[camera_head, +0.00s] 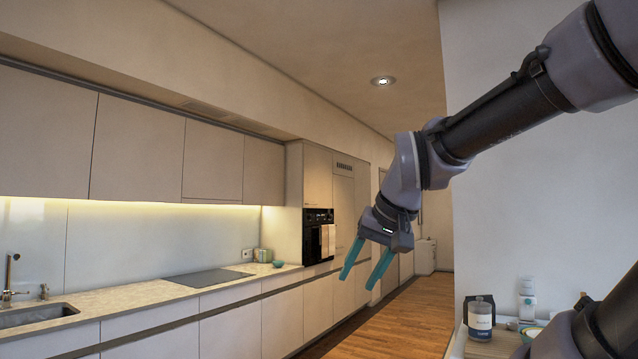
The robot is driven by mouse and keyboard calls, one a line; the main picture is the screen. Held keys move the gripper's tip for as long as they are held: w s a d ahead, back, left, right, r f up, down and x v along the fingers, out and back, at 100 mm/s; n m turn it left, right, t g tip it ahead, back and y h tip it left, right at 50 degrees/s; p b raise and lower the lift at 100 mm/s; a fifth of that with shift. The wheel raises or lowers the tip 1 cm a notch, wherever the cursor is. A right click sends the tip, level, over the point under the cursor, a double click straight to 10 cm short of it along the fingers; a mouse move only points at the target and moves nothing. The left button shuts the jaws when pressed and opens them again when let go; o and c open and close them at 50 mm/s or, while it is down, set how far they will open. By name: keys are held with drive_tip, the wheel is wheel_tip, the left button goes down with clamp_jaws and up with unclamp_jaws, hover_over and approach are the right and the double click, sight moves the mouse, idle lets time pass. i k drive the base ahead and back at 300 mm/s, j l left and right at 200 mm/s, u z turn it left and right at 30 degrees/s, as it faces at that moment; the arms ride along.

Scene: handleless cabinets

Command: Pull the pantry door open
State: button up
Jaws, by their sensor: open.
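My gripper (357,283) hangs in mid-air right of the picture's middle, its two teal fingers apart and pointing down. Nothing is between them. Behind it stands a block of tall beige handleless cabinets (344,215), with a black built-in oven (318,240) in its left part. The tall fronts look shut. I cannot tell which of them is the pantry door. My gripper hides part of the fronts right of the oven and appears well in front of them, not touching.
A counter (140,312) with a sink (38,315) and cooktop (208,278) runs along the left wall, under upper cabinets (140,150). At the lower right, a surface holds a labelled jar (480,322) and a white bottle (527,306). Clear wooden floor (420,318) lies between.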

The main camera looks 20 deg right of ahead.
sight(317, 162)
drive_tip(key=i+z, duration=0.1)
drive_tip(key=z, duration=0.3)
drive_tip(key=i, duration=5.2)
drive_tip(key=i+l+u, duration=0.15)
drive_tip(key=i, duration=0.4)
drive_tip(key=i+l, duration=0.1)
drive_tip(key=i, duration=0.4)
drive_tip(key=i+l+u, duration=0.15)
drive_tip(key=i, duration=0.4)
drive_tip(key=i+u, duration=0.2)
drive_tip(key=k, duration=0.05)
